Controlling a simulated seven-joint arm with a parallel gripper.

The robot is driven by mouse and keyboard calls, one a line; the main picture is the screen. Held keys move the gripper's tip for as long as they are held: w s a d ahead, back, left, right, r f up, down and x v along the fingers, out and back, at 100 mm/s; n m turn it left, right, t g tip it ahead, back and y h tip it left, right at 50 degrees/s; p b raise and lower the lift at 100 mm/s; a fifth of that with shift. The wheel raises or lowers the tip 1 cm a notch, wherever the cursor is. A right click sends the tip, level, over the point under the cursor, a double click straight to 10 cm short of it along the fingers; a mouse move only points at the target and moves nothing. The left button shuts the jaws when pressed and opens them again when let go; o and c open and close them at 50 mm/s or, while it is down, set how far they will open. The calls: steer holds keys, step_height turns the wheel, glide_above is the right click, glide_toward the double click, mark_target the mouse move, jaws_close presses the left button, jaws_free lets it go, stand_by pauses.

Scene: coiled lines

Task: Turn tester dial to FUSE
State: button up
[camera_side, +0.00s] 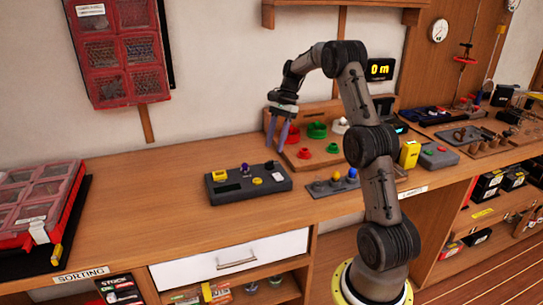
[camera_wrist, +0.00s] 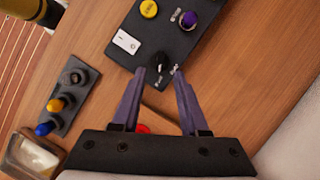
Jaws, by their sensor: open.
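The tester is a dark grey box (camera_side: 238,190) on the bench in the side view. In the wrist view the box (camera_wrist: 140,22) fills the top middle, with a yellow knob (camera_wrist: 149,8), a purple knob (camera_wrist: 188,20) and a white plate (camera_wrist: 127,42). A black dial (camera_wrist: 161,62) sits near its edge, with small white marks I cannot read. My gripper (camera_wrist: 159,72) is open, its purple fingers on either side of the dial in this view. I cannot tell whether they touch it. In the side view my gripper (camera_side: 275,148) is over the tester's back right.
A small board with yellow and blue knobs (camera_side: 335,184) lies right of the tester. Behind stands a wooden board with red and green parts (camera_side: 317,130). A yellow box (camera_side: 409,154) is farther right. The bench (camera_side: 135,200) left of the tester is clear up to a red case (camera_side: 40,205).

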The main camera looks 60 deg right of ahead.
mark_target(270, 161)
steer(key=shift+x, duration=2.45)
jaws_close()
